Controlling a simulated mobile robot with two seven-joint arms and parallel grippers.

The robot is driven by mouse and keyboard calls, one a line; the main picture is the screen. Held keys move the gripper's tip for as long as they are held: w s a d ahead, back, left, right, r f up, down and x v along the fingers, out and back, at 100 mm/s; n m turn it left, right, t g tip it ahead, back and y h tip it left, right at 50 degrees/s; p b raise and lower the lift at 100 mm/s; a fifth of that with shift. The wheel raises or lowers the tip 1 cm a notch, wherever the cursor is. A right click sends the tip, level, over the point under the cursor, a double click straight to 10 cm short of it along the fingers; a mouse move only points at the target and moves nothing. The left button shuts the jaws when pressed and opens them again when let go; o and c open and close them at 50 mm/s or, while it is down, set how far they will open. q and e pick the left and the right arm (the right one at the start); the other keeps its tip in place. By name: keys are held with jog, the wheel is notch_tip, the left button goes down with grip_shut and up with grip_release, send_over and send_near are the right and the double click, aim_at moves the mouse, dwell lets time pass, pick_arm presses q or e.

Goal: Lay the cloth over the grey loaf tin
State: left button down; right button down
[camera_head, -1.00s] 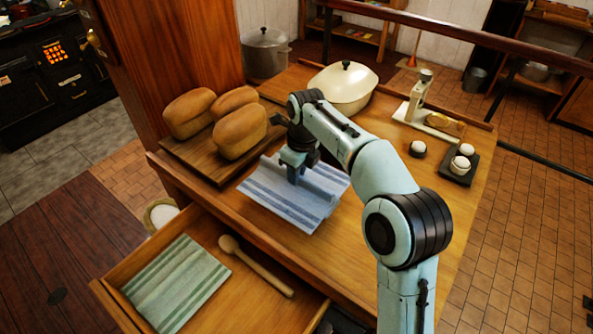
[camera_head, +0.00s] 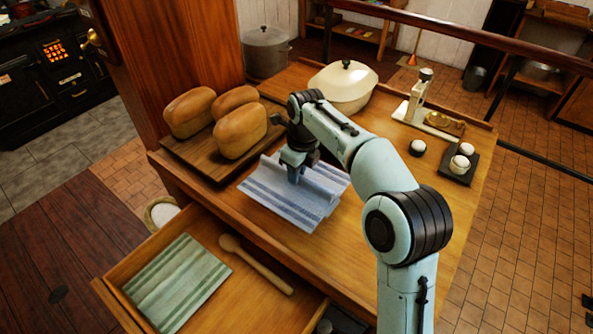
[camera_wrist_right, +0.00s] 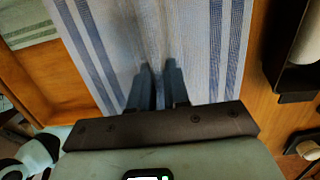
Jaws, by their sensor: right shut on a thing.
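The cloth (camera_head: 285,205), pale with blue stripes, lies on the wooden table near its front edge, with a raised fold on its right side. It also fills the middle of the right wrist view (camera_wrist_right: 205,45). My right gripper (camera_head: 293,172) points down onto the cloth's upper middle. Its two fingers (camera_wrist_right: 157,75) are close together in the wrist view, shut on the cloth, which bunches between them. I cannot make out the grey loaf tin; my arm and the raised cloth hide part of the table. My left gripper is not in view.
Several loaves (camera_head: 240,130) sit on a board (camera_head: 205,160) left of the cloth. A cream lidded pot (camera_head: 345,85) and a scale (camera_head: 418,105) stand behind. An open drawer (camera_head: 262,258) in front holds a green-striped cloth (camera_head: 178,282) and a wooden spoon (camera_head: 258,265).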

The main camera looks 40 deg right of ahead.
jog(key=shift+f, duration=0.35)
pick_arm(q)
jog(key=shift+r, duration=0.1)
pick_arm(e)
jog(key=shift+f, duration=0.15)
dwell(0.3)
jog(key=c, duration=1)
grip_release()
notch_tip(320, 180, up, 5)
jog(key=p, duration=0.4)
jog(key=shift+r+p, duration=1.3)
jog(key=shift+r, duration=0.3)
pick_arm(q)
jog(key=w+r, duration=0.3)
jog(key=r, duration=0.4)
pick_arm(e)
jog(key=shift+f, duration=0.1)
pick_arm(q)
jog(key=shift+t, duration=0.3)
